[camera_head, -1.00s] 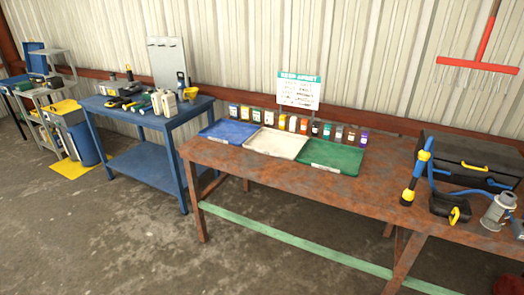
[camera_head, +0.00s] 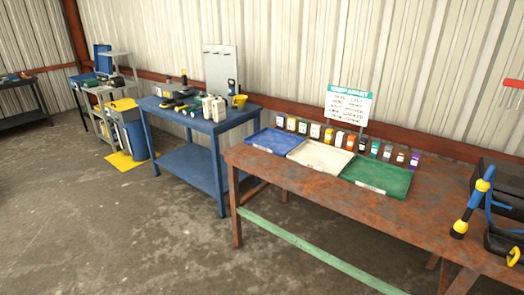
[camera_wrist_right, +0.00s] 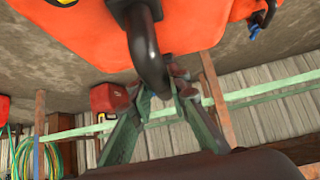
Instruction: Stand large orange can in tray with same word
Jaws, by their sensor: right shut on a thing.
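The large orange can (camera_wrist_right: 195,30) fills the top of the right wrist view, close to the camera. My right gripper (camera_wrist_right: 165,92) is shut on its black handle (camera_wrist_right: 150,45). The can's word is not visible. In the head view, a blue tray (camera_head: 266,146), a white tray (camera_head: 318,160) and a green tray (camera_head: 372,184) stand side by side on the rusty table. All three look empty. Their front labels are too small to read. Neither the can nor either gripper shows in the head view.
Several small containers (camera_head: 328,134) and a sign (camera_head: 348,104) stand behind the trays on the rusty table (camera_head: 300,210). A blue bench (camera_head: 195,170) with bottles and tools stands left of it. A yellow and blue tool (camera_head: 472,207) is at the right. The concrete floor in front is open.

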